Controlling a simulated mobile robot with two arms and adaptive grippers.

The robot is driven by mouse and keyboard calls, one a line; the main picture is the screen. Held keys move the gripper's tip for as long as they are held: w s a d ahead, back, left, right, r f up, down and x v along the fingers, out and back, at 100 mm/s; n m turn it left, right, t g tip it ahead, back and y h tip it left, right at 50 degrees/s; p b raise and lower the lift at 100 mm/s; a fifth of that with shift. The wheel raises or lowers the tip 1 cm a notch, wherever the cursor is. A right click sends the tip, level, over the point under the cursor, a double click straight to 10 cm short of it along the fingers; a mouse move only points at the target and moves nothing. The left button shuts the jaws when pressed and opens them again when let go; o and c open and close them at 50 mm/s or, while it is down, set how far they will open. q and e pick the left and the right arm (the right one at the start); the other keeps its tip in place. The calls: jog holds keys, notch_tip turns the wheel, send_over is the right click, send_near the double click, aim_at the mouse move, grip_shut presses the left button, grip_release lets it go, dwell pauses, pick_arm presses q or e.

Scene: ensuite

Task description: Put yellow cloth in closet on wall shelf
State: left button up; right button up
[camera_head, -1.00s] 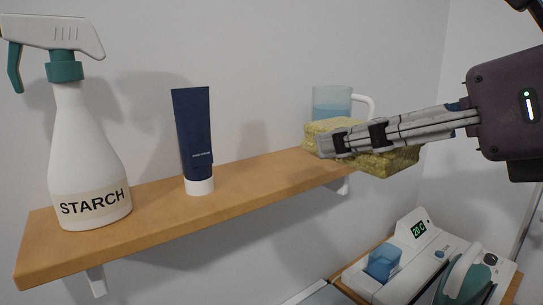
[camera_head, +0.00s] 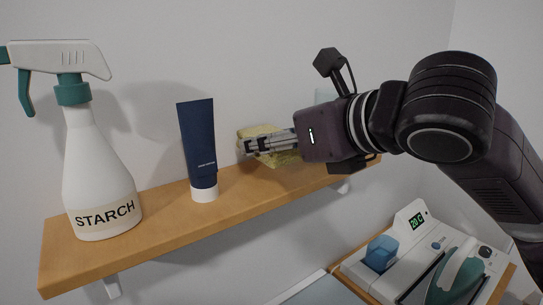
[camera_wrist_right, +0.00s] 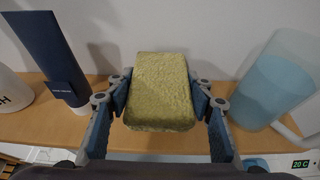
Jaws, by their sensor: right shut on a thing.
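The yellow cloth (camera_head: 268,146), a folded block with a rough surface, is between the fingers of my right gripper (camera_head: 262,147), at the wooden wall shelf (camera_head: 150,238). The right wrist view shows the cloth (camera_wrist_right: 161,88) with a finger of the right gripper (camera_wrist_right: 161,106) on each side, shut on it. The cloth is over the shelf between the blue tube and the blue jug. I cannot tell whether its underside touches the shelf. My gripper body hides part of the cloth in the head view. My left gripper is not in view.
A white starch spray bottle (camera_head: 98,185) and an upright dark blue tube (camera_head: 198,150) stand on the shelf left of the cloth. A translucent blue jug (camera_wrist_right: 275,78) stands to its right, mostly hidden in the head view. An iron station (camera_head: 420,255) is below right.

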aim_at(271, 175)
notch_tip(271, 175, down, 3)
jog(key=shift+r, duration=0.1)
jog(key=shift+w+a+f+p, duration=0.1)
jog(key=shift+a+f+p, duration=0.1)
jog(key=shift+p, duration=0.25)
jog(key=shift+f, duration=0.2)
jog(key=shift+f, duration=0.1)
jog(key=o, duration=1.2)
jog(key=shift+o, duration=0.2)
